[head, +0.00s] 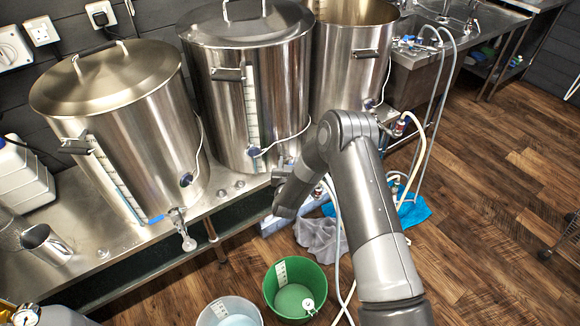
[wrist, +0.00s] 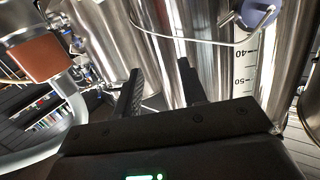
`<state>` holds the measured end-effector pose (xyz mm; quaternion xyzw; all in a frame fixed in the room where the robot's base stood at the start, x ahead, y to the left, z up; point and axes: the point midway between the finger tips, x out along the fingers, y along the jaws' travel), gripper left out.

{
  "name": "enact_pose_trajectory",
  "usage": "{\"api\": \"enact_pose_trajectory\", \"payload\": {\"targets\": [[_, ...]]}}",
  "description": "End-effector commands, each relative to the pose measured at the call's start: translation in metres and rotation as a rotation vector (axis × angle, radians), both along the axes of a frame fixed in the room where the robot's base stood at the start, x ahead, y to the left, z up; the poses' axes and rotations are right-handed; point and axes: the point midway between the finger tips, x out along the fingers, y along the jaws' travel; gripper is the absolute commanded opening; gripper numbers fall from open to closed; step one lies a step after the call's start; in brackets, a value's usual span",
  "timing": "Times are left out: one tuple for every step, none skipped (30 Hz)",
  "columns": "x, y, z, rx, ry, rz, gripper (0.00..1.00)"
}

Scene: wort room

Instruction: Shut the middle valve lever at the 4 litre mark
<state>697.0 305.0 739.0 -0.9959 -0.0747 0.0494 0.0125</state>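The middle steel kettle (head: 222,110) stands on the bench with a sight gauge (head: 252,110) on its front. Its valve (head: 284,164) is low on the front, largely hidden behind my gripper (head: 283,196); the lever's position cannot be told. The green bucket (head: 269,285) below has a white scale (head: 281,274) and pale liquid inside; its marks are too small to read. In the wrist view my gripper (wrist: 160,78) has its fingers apart, with nothing seen between them. A gauge strip there (wrist: 241,70) reads 40 and 50. An orange-brown banded fitting (wrist: 35,60) is at upper left.
The left kettle (head: 125,85) has a tap (head: 182,225) over the bench edge, with a pale bucket (head: 230,305) on the floor. The right kettle (head: 350,60) stands behind my arm. Hoses (head: 339,230) and a grey cloth (head: 318,240) are near my arm.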

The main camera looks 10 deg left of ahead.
Motion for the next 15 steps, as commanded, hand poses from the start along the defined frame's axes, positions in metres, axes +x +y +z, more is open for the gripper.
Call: {"api": "enact_pose_trajectory", "payload": {"targets": [[-0.009,0.002,-0.022,-0.004,-0.01,-0.014,0.38],[-0.013,0.002,-0.03,-0.005,-0.022,-0.023,0.38],[-0.019,0.002,-0.041,-0.008,-0.036,-0.035,0.38],[-0.023,0.002,-0.048,-0.01,-0.046,-0.044,0.38],[-0.027,0.002,-0.055,-0.011,-0.055,-0.053,0.38],[-0.032,0.002,-0.063,-0.014,-0.065,-0.063,0.38],[-0.035,0.001,-0.068,-0.015,-0.072,-0.069,0.38],[-0.038,0.001,-0.072,-0.017,-0.078,-0.075,0.38],[-0.041,0.001,-0.076,-0.018,-0.085,-0.081,0.38],[-0.043,0.0,-0.079,-0.019,-0.09,-0.085,0.38],[-0.044,0.0,-0.081,-0.02,-0.093,-0.088,0.38],[-0.045,0.0,-0.083,-0.021,-0.097,-0.091,0.38],[-0.045,0.0,-0.083,-0.021,-0.099,-0.092,0.38],[-0.044,0.0,-0.084,-0.021,-0.1,-0.093,0.38],[-0.041,0.0,-0.084,-0.021,-0.101,-0.094,0.38]]}}
